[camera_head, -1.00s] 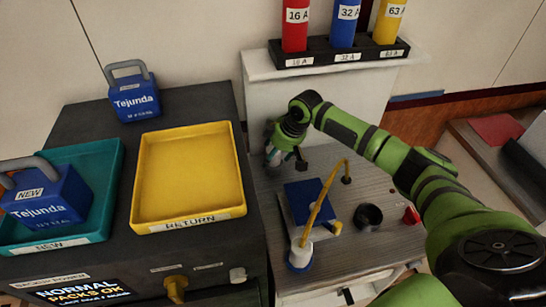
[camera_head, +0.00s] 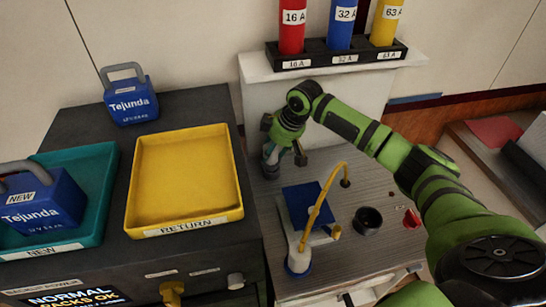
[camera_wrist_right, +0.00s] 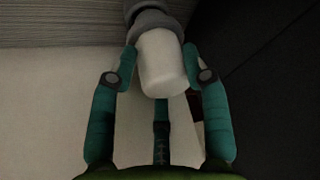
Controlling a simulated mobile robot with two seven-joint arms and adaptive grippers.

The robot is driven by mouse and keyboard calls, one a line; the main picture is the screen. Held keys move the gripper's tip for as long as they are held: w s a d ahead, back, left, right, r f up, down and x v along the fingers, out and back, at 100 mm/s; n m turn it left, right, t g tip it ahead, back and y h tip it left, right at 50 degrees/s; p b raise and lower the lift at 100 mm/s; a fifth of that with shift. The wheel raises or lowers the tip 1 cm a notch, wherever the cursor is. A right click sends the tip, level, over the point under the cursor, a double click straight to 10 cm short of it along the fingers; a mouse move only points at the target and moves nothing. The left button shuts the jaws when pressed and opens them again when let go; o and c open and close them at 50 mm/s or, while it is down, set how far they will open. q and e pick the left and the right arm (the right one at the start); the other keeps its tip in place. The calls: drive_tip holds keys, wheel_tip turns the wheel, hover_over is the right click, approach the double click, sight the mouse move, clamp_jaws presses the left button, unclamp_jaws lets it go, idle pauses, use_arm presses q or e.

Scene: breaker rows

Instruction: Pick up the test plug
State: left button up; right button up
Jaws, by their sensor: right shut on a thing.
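A white cylinder with a grey collar (camera_wrist_right: 160,62), which looks like the test plug, sits between the fingers of my right gripper (camera_wrist_right: 160,75) in the right wrist view. Both teal fingertips press on its sides, so the gripper is shut on it. In the head view my right gripper (camera_head: 270,160) is low at the back left of the grey wood-grain table, beside the dark cabinet. The plug is mostly hidden there by the gripper and wrist. I cannot tell if the plug touches the table. My left gripper is not in view.
A yellow RETURN tray (camera_head: 240,185) is empty on the dark cabinet, beside a teal NEW tray (camera_head: 104,190) holding a blue pack. A yellow-armed stand (camera_head: 318,212), blue-topped block (camera_head: 298,200) and dark cup (camera_head: 367,220) stand in front of my gripper. A white ledge (camera_head: 255,68) rises behind.

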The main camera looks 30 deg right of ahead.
drive_tip(key=s+d+r+p, duration=0.1)
drive_tip(key=s+d+r, duration=0.2)
drive_tip(key=r, duration=0.3)
drive_tip(key=s+d+r+p, duration=0.1)
drive_tip(key=s+d+r, duration=0.3)
drive_tip(key=s+r, duration=0.2)
drive_tip(key=shift+r, duration=0.3)
idle(0.7)
drive_tip(key=shift+s+d+f, duration=0.1)
